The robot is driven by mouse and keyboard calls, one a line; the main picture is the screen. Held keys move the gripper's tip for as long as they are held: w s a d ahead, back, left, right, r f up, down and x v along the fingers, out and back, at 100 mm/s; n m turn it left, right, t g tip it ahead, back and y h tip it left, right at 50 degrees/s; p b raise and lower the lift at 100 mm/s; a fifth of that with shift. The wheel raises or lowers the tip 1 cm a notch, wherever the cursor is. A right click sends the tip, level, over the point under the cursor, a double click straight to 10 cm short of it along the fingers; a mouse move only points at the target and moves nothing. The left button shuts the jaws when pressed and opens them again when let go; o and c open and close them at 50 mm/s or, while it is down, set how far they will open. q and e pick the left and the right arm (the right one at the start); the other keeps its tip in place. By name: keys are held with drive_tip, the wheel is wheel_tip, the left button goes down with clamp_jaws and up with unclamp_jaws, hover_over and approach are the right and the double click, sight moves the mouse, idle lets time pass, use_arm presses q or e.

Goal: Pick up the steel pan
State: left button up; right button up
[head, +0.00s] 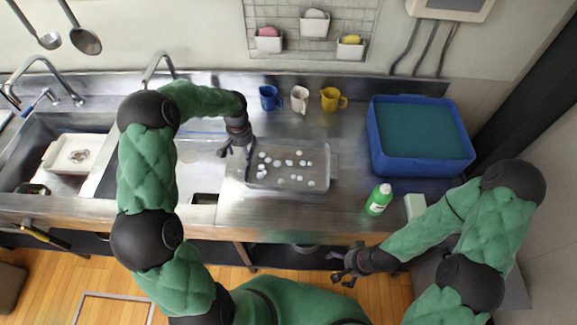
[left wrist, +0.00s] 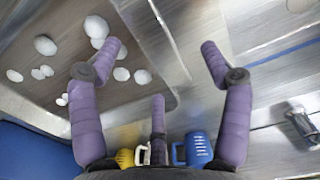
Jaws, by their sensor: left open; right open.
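The steel pan (head: 275,173) is a shallow rectangular tray on the metal counter, with several white lumps in it. It also shows at the upper left of the left wrist view (left wrist: 72,52). My left gripper (head: 236,151) is open at the pan's left end. In the left wrist view its fingers (left wrist: 160,50) are spread, with one over the pan's inside and another beyond its edge. I cannot tell whether they touch it. My right gripper (head: 342,267) is open and empty in front of the counter's front edge, away from the pan.
Blue (head: 269,97), white (head: 299,98) and yellow (head: 332,99) mugs stand behind the pan. A blue bin (head: 421,165) is to its right. A green bottle (head: 378,200) stands at the front right. A sink (head: 40,135) with a white tray (head: 72,153) is at the left.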

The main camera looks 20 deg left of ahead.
use_arm(q)
drive_tip(key=f, duration=0.4)
drive_tip(key=shift+s+d+f+b, duration=0.2)
drive_tip(key=shift+d+f+b, duration=0.1)
drive_tip(key=shift+f, duration=0.1)
clamp_jaws()
